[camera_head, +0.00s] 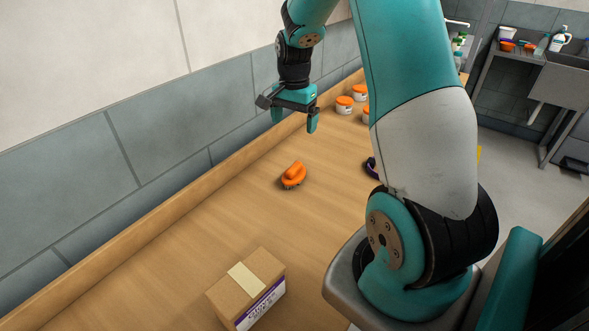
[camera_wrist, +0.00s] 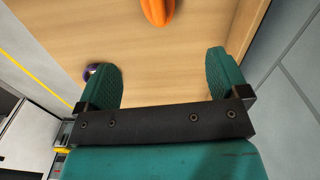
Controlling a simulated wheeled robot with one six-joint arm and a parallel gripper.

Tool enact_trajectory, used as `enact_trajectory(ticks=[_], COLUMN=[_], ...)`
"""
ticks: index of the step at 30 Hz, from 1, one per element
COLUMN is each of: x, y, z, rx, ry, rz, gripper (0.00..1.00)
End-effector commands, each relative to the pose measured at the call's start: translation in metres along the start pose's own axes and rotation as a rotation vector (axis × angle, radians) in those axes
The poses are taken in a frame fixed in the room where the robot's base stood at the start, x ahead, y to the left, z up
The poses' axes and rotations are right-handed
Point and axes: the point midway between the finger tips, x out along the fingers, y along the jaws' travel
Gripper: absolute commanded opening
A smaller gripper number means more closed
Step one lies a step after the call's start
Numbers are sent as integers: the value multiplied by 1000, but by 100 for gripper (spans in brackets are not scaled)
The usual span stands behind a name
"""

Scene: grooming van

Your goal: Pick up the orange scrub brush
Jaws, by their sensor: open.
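The orange scrub brush (camera_head: 293,175) lies on the wooden counter (camera_head: 190,240), with its dark bristles down and its orange handle on top. In the wrist view the brush (camera_wrist: 157,10) shows at the top edge, partly cut off, beyond the fingertips. My gripper (camera_head: 294,120) is open and empty. It hangs above the counter, farther back than the brush and apart from it. In the wrist view its two teal fingers (camera_wrist: 165,70) are spread wide with only bare counter between them.
A cardboard box (camera_head: 247,290) sits at the near end of the counter. White tubs with orange lids (camera_head: 345,104) stand farther back. A dark purple object (camera_head: 371,167) is partly hidden by my arm; a similar one (camera_wrist: 95,71) shows beside a finger. The tiled wall (camera_head: 80,180) borders the counter.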

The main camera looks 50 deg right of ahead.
Motion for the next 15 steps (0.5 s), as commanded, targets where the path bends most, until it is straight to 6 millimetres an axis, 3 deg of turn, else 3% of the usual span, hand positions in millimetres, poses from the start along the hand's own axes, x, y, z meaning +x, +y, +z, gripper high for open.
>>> enact_trajectory(ticks=[9,15], x=[69,104], y=[3,2], z=[1,1], rx=[3,2], ry=[-6,-4], rz=[8,4], gripper=[93,93])
